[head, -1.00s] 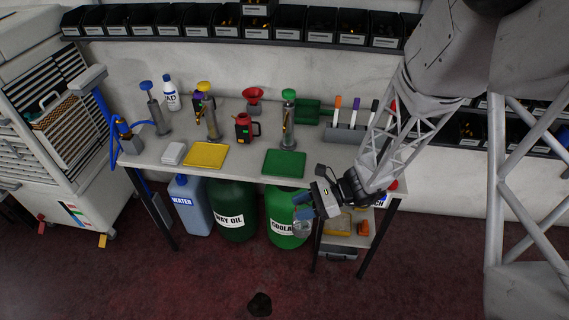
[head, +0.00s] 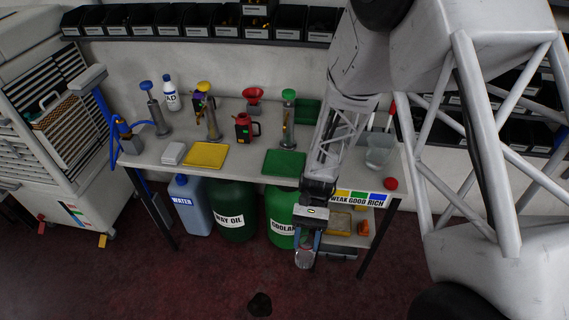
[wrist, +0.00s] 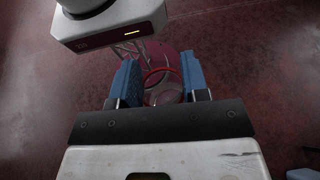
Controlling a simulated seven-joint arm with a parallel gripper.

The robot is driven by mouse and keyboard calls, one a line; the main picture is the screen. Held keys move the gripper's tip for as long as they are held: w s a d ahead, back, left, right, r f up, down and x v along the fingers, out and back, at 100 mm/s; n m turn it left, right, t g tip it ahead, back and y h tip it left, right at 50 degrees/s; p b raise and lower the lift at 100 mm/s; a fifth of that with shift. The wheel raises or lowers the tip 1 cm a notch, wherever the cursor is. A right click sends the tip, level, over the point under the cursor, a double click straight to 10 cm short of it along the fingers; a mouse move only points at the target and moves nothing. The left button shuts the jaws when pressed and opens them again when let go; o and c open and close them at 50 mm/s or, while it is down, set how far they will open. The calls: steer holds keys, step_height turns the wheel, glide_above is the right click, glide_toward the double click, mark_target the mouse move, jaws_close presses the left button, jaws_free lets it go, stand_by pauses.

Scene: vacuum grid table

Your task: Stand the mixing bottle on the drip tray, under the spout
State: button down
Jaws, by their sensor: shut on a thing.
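My gripper (head: 306,244) is in front of the bench's front edge, below the bench top, pointing down. Its blue fingers are shut on a clear bottle (head: 304,259), which hangs over the floor. In the wrist view the bottle (wrist: 163,95) shows between the fingers (wrist: 157,85), with a reddish ring at its rim. A flat green tray (head: 284,163) lies at the bench's front edge, in front of a green-topped pump (head: 288,118). A flat yellow tray (head: 205,155) lies further left, in front of a yellow-topped pump (head: 210,115). I cannot tell which tray is the drip tray.
A red jug (head: 243,129) and red funnel (head: 253,95) stand between the pumps. A clear beaker (head: 380,150) and a red cap (head: 390,183) are at the bench's right end. Drums (head: 232,212) stand under the bench. My arm hides part of the bench top.

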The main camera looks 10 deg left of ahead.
steer(key=n+h, duration=0.2)
steer(key=d+n+t+h, duration=0.1)
steer(key=n+h, duration=0.1)
steer(key=d+n+h, duration=0.1)
steer(key=h, duration=0.2)
steer(key=shift+w+f+n, duration=0.25)
steer(key=shift+f+n, duration=0.05)
steer(key=shift+n, duration=0.1)
steer(key=w+a+r+n+t+h, duration=0.25)
steer(key=w+n+t, duration=0.35)
steer(key=n+t, duration=0.35)
steer(key=w+a+r+n+t+h, duration=0.15)
steer(key=w+n+t+h, duration=0.25)
steer(key=w+n+t, duration=0.45)
steer(key=w+a+r+n+t+y, duration=0.2)
steer(key=a+n+t+y, duration=0.6)
steer(key=a, duration=0.6)
steer(key=shift+w+a+r+n+y, duration=0.2)
steer(key=shift+r+n+y, duration=0.15)
steer(key=shift+r+n, duration=0.35)
steer(key=shift+d, duration=0.1)
